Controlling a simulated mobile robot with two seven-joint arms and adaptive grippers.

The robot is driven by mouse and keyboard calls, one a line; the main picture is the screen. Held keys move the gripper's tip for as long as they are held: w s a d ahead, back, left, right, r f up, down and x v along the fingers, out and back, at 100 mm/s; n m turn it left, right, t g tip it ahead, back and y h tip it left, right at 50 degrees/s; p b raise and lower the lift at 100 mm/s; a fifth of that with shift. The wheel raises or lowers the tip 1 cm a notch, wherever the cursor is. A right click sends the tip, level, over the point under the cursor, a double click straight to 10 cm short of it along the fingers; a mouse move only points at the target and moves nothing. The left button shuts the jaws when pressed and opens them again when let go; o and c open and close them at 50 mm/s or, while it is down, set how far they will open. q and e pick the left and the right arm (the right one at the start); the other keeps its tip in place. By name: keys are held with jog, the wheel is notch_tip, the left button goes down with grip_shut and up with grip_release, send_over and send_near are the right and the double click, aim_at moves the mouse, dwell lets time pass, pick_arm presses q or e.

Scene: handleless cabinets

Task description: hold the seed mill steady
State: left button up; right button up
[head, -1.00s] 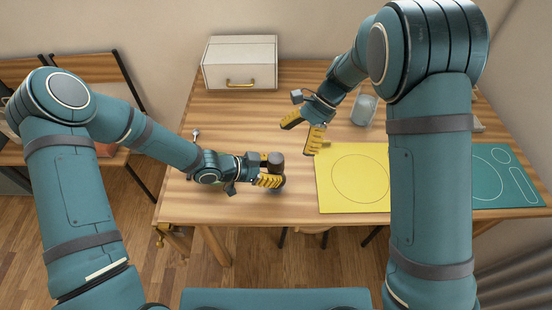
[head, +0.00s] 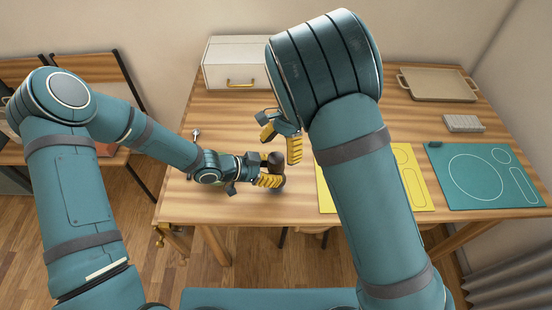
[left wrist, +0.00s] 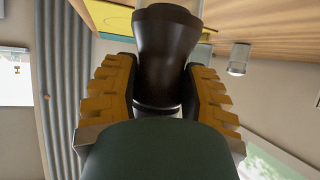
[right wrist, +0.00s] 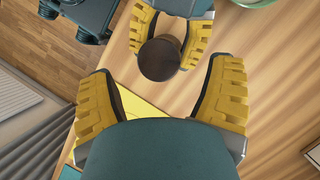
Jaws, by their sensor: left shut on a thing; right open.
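The seed mill (head: 275,159) is dark brown and stands upright near the table's front edge. My left gripper (head: 271,181) is shut on it, with yellow fingers on either side of its body in the left wrist view (left wrist: 167,55). My right gripper (head: 282,142) is open and empty just behind and above the mill. In the right wrist view the mill's round dark top (right wrist: 160,59) lies beyond and between my open right fingers (right wrist: 160,100), with my left fingers around it.
A yellow mat (head: 408,170) lies right of the mill, partly behind my right arm. A teal mat (head: 470,190), a grey block (head: 463,123) and a tray (head: 438,84) are further right. A white box (head: 232,66) stands at the back. A glass (left wrist: 240,58) shows in the left wrist view.

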aim_at(277, 156)
jog(key=shift+x, duration=1.85)
jog(key=c, duration=1.2)
